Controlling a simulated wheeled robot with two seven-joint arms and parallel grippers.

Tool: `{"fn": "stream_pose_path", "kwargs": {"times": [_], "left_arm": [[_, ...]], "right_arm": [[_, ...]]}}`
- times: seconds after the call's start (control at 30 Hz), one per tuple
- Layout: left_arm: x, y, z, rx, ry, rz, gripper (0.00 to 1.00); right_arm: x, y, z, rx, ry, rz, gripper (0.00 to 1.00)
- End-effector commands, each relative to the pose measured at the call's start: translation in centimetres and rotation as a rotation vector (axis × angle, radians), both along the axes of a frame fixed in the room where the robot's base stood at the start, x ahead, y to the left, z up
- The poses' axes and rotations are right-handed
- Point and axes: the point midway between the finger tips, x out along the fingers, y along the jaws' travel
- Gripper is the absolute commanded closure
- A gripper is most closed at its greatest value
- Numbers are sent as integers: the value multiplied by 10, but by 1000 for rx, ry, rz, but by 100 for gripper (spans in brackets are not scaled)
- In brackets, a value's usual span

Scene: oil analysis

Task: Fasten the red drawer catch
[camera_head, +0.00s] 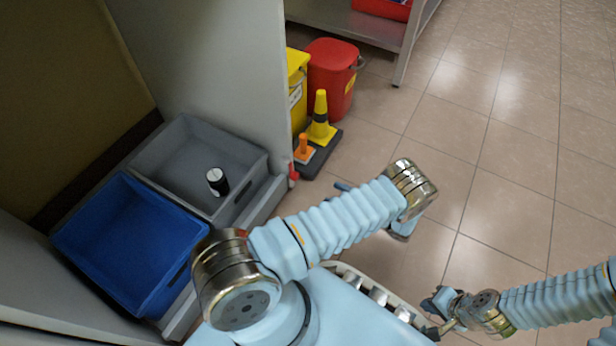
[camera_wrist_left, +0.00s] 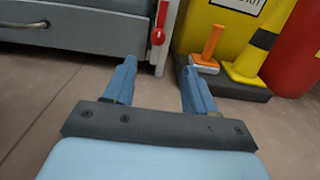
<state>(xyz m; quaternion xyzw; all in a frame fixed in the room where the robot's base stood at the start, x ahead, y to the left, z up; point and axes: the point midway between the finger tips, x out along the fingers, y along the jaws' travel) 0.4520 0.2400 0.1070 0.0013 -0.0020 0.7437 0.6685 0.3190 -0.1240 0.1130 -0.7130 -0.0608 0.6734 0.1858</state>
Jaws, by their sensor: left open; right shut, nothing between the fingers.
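The red drawer catch (camera_wrist_left: 157,37) sits on the edge of the pale cabinet post in the left wrist view, to the right of the grey drawer front (camera_wrist_left: 75,28). Its red part points upright above a round white spot. In the head view the catch (camera_head: 293,174) is a small red spot at the panel's front edge. My left gripper (camera_wrist_left: 158,68) is open and empty, its two fingers spread below and either side of the catch, apart from it. In the head view the left forearm mostly hides this gripper (camera_head: 343,186). My right gripper (camera_head: 433,316) is shut and empty at the lower right.
A blue bin (camera_head: 128,240) and a grey bin (camera_head: 160,155) holding a black bottle (camera_head: 217,181) sit in the drawer. A yellow cone (camera_head: 320,125), orange item (camera_head: 304,149), yellow bin (camera_head: 297,88) and red bucket (camera_head: 332,80) stand beside the cabinet. The tiled floor rightward is clear.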

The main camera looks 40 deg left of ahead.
Motion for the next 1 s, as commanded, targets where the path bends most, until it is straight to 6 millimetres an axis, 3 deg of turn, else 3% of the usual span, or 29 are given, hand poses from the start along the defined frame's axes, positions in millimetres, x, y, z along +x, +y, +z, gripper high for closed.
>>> {"fn": "stream_pose_path", "kwargs": {"times": [0.5,0.7,1.0], "left_arm": [[-13,107,0,-4,2,6,44],[-15,124,0,-4,1,4,44],[-15,126,0,-5,0,4,46]], "right_arm": [[0,0,-1,0,0,0,100],[0,0,-1,0,0,0,100],[0,0,-1,0,0,0,100]]}}
